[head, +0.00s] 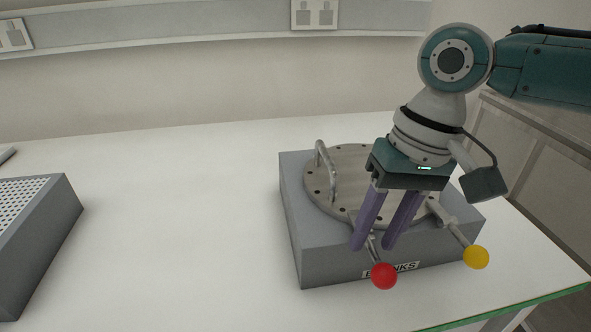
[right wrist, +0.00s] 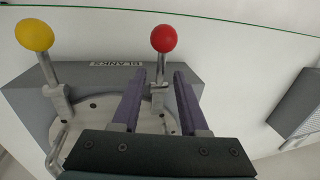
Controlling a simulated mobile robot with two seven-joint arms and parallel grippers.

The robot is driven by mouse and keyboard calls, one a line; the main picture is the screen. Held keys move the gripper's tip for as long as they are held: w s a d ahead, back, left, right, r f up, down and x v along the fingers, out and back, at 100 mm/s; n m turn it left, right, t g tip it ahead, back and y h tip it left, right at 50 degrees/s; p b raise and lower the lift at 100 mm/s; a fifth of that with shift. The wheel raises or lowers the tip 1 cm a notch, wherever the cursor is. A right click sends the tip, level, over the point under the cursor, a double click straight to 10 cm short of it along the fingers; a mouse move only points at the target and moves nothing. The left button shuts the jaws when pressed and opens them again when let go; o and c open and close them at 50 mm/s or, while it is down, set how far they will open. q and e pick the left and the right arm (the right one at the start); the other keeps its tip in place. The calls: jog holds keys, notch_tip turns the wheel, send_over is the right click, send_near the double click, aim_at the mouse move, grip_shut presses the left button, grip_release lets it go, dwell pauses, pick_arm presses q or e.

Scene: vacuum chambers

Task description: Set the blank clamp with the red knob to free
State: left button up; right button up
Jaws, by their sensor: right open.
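The blank clamp with the red knob (head: 384,276) is at the front of the grey block marked BLANKS (head: 318,262). Its lever slants outward and down over the block's front edge in the head view. In the right wrist view the red knob (right wrist: 164,38) stands beyond my fingertips, its lever between the finger lines. My right gripper (head: 373,246) is open, its purple fingers pointing down just above and behind the red knob. The fingers hide part of the clamp's base. I cannot tell whether they touch the lever. My left gripper is not in view.
A second clamp with a yellow knob (head: 476,257) is to the right on the same block. A round metal plate (head: 345,160) with a bar handle (head: 331,175) lies on top. A grey perforated box (head: 50,225) stands at left. The white table (head: 180,220) between is clear.

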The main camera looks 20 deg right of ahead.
jog(key=shift+c, duration=0.3)
grip_shut()
dwell(1.0)
